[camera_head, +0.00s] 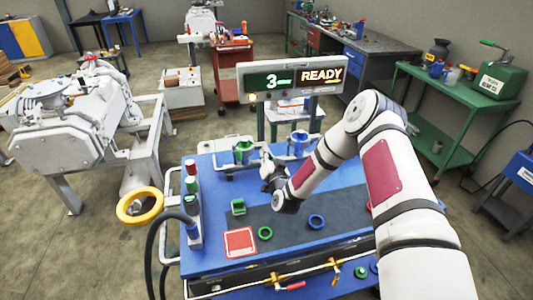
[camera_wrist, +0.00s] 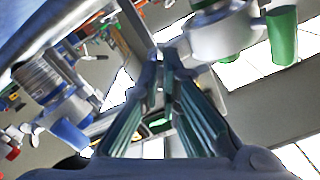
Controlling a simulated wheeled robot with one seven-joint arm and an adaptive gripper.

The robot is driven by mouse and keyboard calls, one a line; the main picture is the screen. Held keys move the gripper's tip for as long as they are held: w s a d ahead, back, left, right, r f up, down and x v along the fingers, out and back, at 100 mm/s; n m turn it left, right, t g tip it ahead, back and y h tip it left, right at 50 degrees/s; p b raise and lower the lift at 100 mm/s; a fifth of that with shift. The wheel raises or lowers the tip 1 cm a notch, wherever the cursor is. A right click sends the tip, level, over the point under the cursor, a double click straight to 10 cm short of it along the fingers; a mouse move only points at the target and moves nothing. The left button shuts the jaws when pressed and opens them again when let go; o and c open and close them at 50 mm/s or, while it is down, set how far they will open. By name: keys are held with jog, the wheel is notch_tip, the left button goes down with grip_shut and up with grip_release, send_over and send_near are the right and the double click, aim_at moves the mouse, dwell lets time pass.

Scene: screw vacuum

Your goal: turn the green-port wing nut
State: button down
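The green-port wing nut is a pale metal hub with green wings, at the back left of the blue bench; in the head view the green port (camera_head: 243,151) stands just left of my gripper (camera_head: 266,165). In the wrist view the nut's hub (camera_wrist: 224,32) and a green wing (camera_wrist: 282,36) are at the upper right, beside the fingers and apart from them. My gripper (camera_wrist: 162,68) shows two dark fingers with a narrow gap between the tips and nothing held.
The blue port (camera_head: 298,144) stands to the right; its blue wing (camera_wrist: 70,132) shows at the wrist view's left. A sign (camera_head: 292,78) reading "3" and "READY" rises behind. A light tower (camera_head: 191,205) stands at the bench's left. Green (camera_head: 265,233) and blue (camera_head: 316,221) rings lie in front.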

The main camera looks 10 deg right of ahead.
dwell(0.4)
jog(key=c, duration=1.8)
grip_release()
jog(key=s, duration=1.2)
